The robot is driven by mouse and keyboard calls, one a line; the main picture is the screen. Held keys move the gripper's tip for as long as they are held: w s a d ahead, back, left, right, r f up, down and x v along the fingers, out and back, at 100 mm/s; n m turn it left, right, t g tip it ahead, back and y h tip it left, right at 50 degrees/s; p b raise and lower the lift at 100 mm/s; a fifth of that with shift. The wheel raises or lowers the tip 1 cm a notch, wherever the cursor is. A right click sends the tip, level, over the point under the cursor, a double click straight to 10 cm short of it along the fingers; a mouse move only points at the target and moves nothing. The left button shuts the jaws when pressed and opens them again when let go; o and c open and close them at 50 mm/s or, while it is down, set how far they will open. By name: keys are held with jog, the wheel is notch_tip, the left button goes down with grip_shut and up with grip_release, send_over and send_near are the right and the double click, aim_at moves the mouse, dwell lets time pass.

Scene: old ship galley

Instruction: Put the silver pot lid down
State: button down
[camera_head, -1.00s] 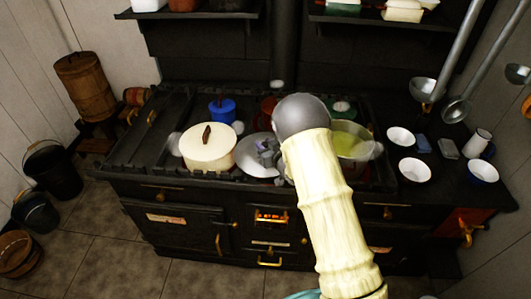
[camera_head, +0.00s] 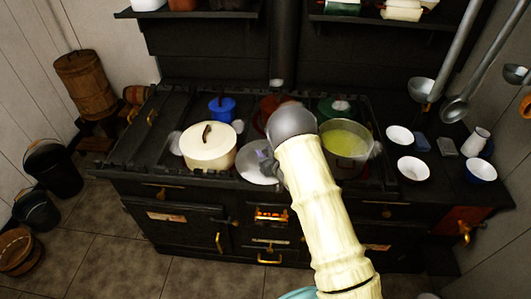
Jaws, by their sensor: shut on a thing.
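The silver pot lid (camera_head: 258,163) is a pale grey disc at the middle of the black stove (camera_head: 150,180), between the cream pot and the pot of yellow-green liquid. My gripper (camera_head: 272,165) is at the lid's right side, shut on it. My arm hides the lid's right part and most of the gripper's fingers. I cannot tell whether the lid touches the stove top.
The cream lidded pot (camera_head: 208,152) stands close on the left. The open pot with yellow-green liquid (camera_head: 346,141) stands on the right. Blue (camera_head: 222,109), red (camera_head: 270,108) and green (camera_head: 336,107) pots stand behind. Bowls and a white mug (camera_head: 475,142) sit farther right.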

jog(key=shift+f+b, duration=0.4)
jog(key=shift+f, duration=0.05)
jog(key=c, duration=1.1)
grip_release()
jog(key=shift+r, duration=0.1)
jog(key=shift+r+p, duration=0.45)
jog(key=shift+p, duration=0.2)
jog(key=b+v, duration=0.3)
jog(key=v, duration=0.9)
